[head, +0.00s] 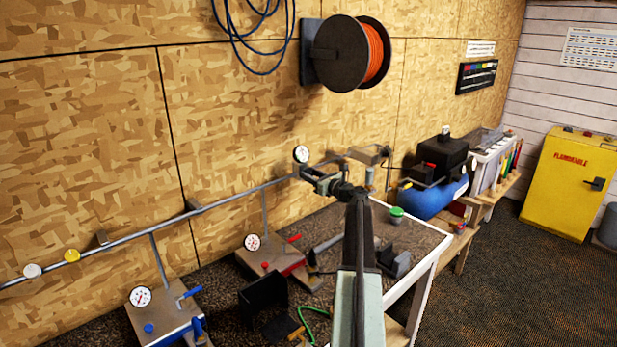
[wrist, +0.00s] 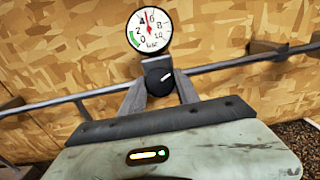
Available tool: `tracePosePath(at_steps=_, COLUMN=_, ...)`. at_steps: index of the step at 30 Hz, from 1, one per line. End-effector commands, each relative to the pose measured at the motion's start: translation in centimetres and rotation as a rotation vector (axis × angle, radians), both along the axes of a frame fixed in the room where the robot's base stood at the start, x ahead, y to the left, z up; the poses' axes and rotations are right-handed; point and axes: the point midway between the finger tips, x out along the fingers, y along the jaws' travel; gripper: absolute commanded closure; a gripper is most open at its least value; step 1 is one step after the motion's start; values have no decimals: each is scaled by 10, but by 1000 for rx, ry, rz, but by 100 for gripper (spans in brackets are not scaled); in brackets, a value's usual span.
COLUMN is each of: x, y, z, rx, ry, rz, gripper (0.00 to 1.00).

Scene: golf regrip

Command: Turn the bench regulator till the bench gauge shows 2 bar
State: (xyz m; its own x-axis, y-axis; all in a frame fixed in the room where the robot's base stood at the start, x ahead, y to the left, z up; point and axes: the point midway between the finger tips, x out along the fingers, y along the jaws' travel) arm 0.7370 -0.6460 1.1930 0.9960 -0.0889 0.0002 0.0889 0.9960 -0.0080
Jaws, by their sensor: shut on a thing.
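The bench gauge (wrist: 150,30) is a round white dial straight ahead in the wrist view, marked from 0 to 10 bar. Its red needle points nearly straight up, between 4 and 6. A green band lies at the low end of the scale. The same dial shows small in the head view (head: 301,154). Below it is the black regulator knob (wrist: 158,75) with a white mark pointing up and to the right. My gripper (wrist: 157,87) is shut on the knob, one finger on each side. In the head view my gripper (head: 322,180) hides the knob.
A grey pipe (head: 235,193) runs along the wooden wall behind the gauge. The bench (head: 430,232) below holds a green-lidded pot (head: 396,212). A blue compressor (head: 430,198) is to the right.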

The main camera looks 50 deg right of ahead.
Motion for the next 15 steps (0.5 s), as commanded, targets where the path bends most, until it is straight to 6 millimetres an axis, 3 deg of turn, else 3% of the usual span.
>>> tracePosePath(at_steps=7, x=1, y=-3, z=1, rx=-207, ry=14, rz=104, gripper=100)
tracePosePath(at_steps=15, x=0, y=-2, z=0, rx=-223, ry=15, rz=111, gripper=100)
